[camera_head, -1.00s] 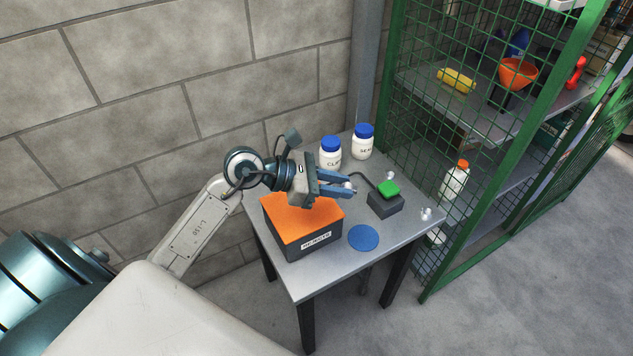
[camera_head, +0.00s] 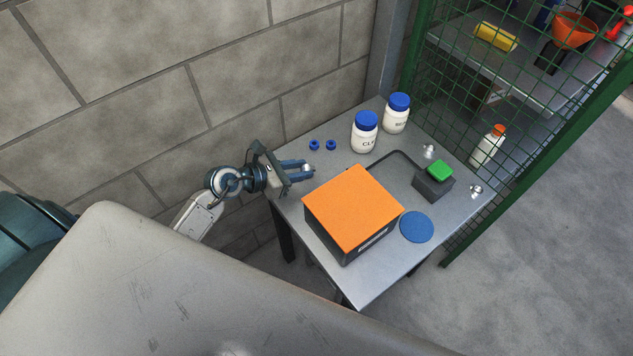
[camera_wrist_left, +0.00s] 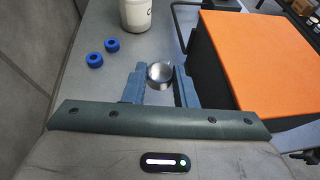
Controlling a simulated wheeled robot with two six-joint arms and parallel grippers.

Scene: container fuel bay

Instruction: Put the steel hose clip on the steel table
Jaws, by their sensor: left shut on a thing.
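My left gripper (camera_head: 296,170) is shut on the steel hose clip (camera_wrist_left: 160,73), a small shiny ring between its blue-grey fingertips in the left wrist view. The clip also shows as a small bright spot at the fingertips in the head view (camera_head: 306,168). The gripper is over the left end of the grey steel table (camera_head: 370,284), left of the orange-topped box. I cannot tell whether the clip touches the table. Two more small shiny metal pieces (camera_head: 476,190) (camera_head: 429,151) lie near the table's right edge. My right gripper is out of view.
The dark box with an orange top (camera_head: 352,208) stands close to the gripper. Two blue rings (camera_head: 322,145) and two white, blue-capped bottles (camera_head: 364,132) (camera_head: 396,113) stand behind. A green-topped block (camera_head: 433,180) and blue disc (camera_head: 417,227) are at right. A green mesh cage (camera_head: 480,110) borders the table.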

